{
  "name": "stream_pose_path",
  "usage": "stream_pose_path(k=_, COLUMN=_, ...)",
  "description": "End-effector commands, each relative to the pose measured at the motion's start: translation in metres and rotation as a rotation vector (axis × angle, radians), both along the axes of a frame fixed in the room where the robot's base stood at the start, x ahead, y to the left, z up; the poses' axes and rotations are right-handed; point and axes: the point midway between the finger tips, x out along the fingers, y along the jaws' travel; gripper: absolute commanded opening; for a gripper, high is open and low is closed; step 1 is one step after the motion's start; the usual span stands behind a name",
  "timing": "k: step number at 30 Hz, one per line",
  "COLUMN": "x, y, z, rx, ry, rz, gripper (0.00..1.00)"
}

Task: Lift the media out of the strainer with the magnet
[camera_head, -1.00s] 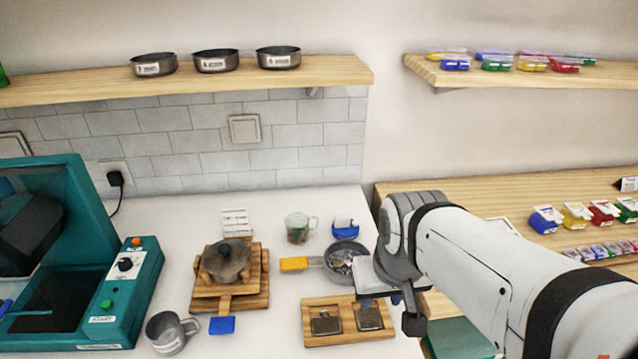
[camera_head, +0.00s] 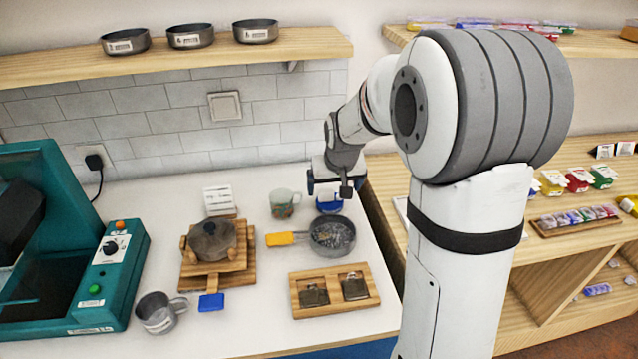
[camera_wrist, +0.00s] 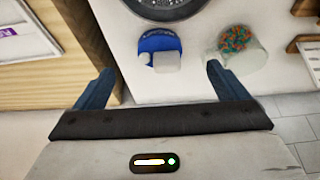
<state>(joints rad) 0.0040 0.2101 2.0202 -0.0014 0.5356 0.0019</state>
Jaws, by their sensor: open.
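The strainer (camera_head: 347,251) is a round grey pan with a yellow handle, standing on the white counter. Small shiny bits, seemingly the media (camera_head: 330,235), lie in it. A blue piece with a pale block, which looks like the magnet (camera_head: 330,207), stands just behind the strainer. In the wrist view the blue piece (camera_wrist: 158,43) lies ahead of and between my fingers, apart from them. The strainer's rim (camera_wrist: 165,10) shows at that view's top edge. My gripper (camera_head: 332,188) is open and empty, pointing down above the blue piece (camera_wrist: 160,82).
A mug (camera_head: 283,205) with coloured contents stands close to the left of the blue piece. A wooden tray (camera_head: 335,308) with two square wells is in front of the strainer. A lidded pot (camera_head: 212,240) on wooden boards and a grey mug (camera_head: 160,314) are further left.

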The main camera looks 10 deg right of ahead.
Motion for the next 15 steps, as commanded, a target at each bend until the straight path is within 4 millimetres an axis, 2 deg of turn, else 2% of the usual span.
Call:
stream_pose_path(k=1, x=0.011, y=0.0, z=-0.007, rx=0.0, ry=-0.003, rz=0.0, gripper=0.93)
stream_pose_path(k=4, x=0.024, y=0.001, z=-0.014, rx=0.001, ry=-0.013, rz=0.0, gripper=0.93)
stream_pose_path(k=15, x=0.042, y=0.0, z=-0.048, rx=0.0, ry=-0.015, rz=0.001, gripper=0.93)
